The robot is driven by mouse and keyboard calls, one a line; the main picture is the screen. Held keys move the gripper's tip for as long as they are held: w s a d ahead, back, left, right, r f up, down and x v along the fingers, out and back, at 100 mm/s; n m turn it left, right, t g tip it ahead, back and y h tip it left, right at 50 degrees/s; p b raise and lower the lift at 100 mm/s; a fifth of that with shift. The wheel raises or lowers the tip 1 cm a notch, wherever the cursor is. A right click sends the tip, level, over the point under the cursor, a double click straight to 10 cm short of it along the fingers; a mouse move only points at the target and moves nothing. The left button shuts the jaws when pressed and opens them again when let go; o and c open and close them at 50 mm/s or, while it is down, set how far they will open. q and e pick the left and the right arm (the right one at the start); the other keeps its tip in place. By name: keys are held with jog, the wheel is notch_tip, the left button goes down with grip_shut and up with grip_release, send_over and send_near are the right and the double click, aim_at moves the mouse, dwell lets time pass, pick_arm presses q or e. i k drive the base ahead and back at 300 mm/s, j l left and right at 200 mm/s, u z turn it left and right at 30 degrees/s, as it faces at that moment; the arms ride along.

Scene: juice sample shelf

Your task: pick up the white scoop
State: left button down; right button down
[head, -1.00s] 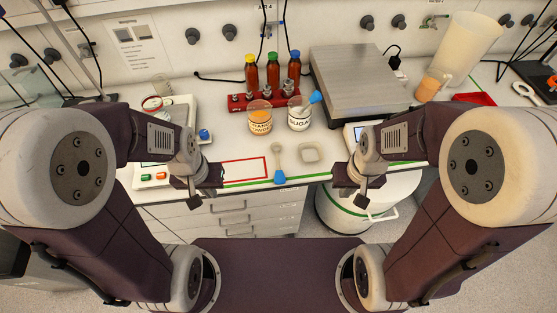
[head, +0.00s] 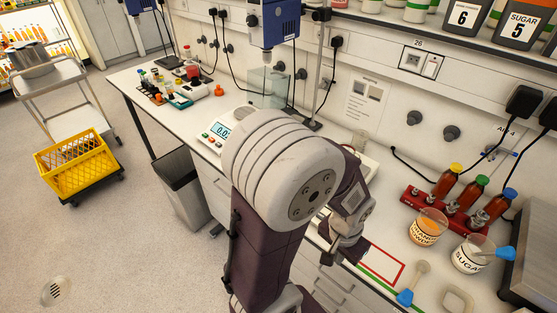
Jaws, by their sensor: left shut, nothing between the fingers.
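A pale, whitish scoop (head: 421,273) with a round end and a blue end lies on the counter near its front edge, at the lower right of the head view. The blue end points toward the edge. My left gripper (head: 330,258) hangs at the counter's front edge, left of the scoop and apart from it. It is shut and empty, and its fingertips are small and partly hidden by my arm. My right gripper is out of view. Another blue-handled tool (head: 504,253) rests in the sugar jar (head: 468,262).
A red-outlined rectangle (head: 381,265) lies between gripper and scoop. An orange-powder jar (head: 427,229) and a red rack (head: 430,206) of bottles stand behind. A square pale dish (head: 458,299) is right of the scoop. A yellow crate (head: 75,165) and grey bin (head: 183,190) stand left.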

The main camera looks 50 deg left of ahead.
aim_at(405, 298)
jog(key=j+u, duration=0.15)
jog(key=j, duration=0.3)
jog(key=i+j+u, duration=0.15)
jog(key=j, duration=0.35)
jog(key=j+u, duration=0.15)
jog(key=j, duration=0.3)
jog(key=i+j+u, duration=0.15)
jog(key=j, duration=0.3)
jog(key=i+j+u, duration=0.15)
jog(key=j, duration=0.3)
jog(key=z, duration=1.85)
jog(key=k+l, duration=0.05)
jog(key=l, duration=0.05)
